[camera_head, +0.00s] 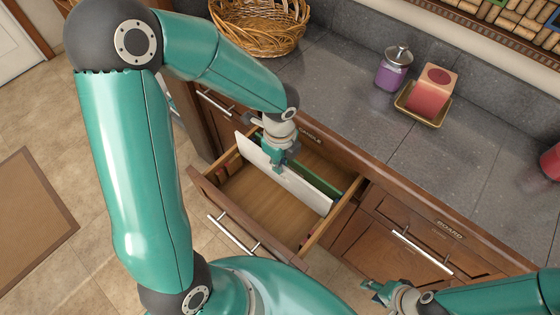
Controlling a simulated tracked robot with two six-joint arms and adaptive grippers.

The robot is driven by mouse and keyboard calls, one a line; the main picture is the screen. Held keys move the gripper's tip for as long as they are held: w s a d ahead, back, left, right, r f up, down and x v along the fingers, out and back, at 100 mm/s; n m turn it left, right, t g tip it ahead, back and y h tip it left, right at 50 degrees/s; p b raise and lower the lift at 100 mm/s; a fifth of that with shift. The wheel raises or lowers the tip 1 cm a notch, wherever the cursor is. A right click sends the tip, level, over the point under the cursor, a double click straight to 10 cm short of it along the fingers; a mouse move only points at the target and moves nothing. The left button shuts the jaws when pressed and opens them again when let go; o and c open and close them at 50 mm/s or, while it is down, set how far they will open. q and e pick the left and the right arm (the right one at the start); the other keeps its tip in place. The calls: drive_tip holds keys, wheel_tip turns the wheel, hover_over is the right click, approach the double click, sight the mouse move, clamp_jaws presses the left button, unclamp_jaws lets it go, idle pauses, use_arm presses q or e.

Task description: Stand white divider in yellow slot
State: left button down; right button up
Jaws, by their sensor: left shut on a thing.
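The white divider (304,192) is a thin flat panel standing on edge across the open wooden drawer (262,203). My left gripper (278,165) is shut on the white divider at its upper edge, left of its middle. The divider's lower edge is at or near the drawer floor; I cannot tell whether it touches. A green divider (333,188) shows behind its right end. No yellow slot can be made out. My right gripper (372,291) is empty at the bottom, right of the drawer; its finger opening is unclear.
The grey counter (350,118) lies behind the drawer, with a wicker basket (258,27), a purple jar (392,72) and a pink candle (432,92) on a tray. Reddish pieces (228,161) sit at the drawer's left side. The drawer's front part is clear.

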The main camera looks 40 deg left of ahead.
sight(280, 183)
use_arm(q)
drive_tip(key=shift+f+b, duration=3.3)
drive_tip(key=shift+f, duration=0.6)
drive_tip(key=c, duration=1.7)
unclamp_jaws()
drive_tip(key=o, duration=0.5)
drive_tip(key=shift+r, duration=0.1)
wheel_tip(280, 183, up, 10)
drive_tip(key=shift+w+r, duration=0.1)
drive_tip(key=shift+r, duration=0.75)
